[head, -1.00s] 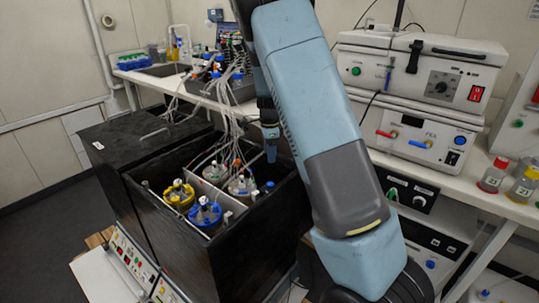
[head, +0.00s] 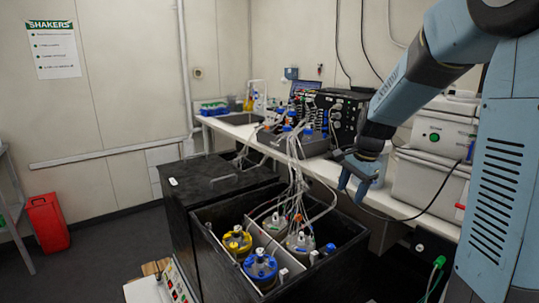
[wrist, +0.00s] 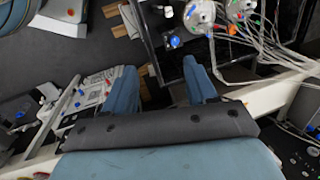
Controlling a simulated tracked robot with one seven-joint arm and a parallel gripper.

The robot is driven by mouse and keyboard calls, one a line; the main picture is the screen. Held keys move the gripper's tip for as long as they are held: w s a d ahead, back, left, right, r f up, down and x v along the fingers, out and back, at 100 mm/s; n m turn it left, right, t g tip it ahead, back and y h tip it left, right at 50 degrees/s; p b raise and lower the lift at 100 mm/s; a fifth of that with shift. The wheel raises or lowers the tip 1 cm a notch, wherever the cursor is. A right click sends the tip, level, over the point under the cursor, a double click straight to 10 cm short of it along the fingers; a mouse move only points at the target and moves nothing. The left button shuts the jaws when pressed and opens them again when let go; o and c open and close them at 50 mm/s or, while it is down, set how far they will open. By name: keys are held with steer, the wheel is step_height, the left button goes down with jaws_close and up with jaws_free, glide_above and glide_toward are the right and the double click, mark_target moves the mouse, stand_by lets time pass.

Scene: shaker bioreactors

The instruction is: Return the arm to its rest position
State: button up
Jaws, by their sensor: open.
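My gripper (head: 354,186) is at the right of the head view, on my blue-grey arm (head: 425,65). It hangs above the right rim of the black open shaker box (head: 207,240), its fingers pointing down and apart with nothing between them. In the wrist view the two blue fingers (wrist: 160,80) stand well apart and empty, over the bench edge and floor. My arm is bent, with the elbow high at the top right.
The box holds several bottles, one with a yellow cap (head: 237,240) and one with a blue cap (head: 260,264), with tubes (head: 293,160) rising from them. A white bench (head: 233,127) with instruments runs behind. A red bin (head: 47,222) stands left. The floor (head: 100,265) there is clear.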

steer(key=s+r+n+t, duration=0.1)
steer(key=s+r+n, duration=0.2)
steer(key=s, duration=0.5)
steer(key=s+r+n+t+h, duration=0.1)
steer(key=s+r+n, duration=0.2)
steer(key=s, duration=0.5)
steer(key=s+r+n+t, duration=0.2)
steer(key=s+n, duration=0.3)
steer(key=s, duration=0.4)
steer(key=shift+d+r+n+h, duration=0.15)
steer(key=shift+r+n+h, duration=0.15)
steer(key=shift+r, duration=0.55)
steer(key=shift+c, duration=0.2)
steer(key=shift+c, duration=1.2)
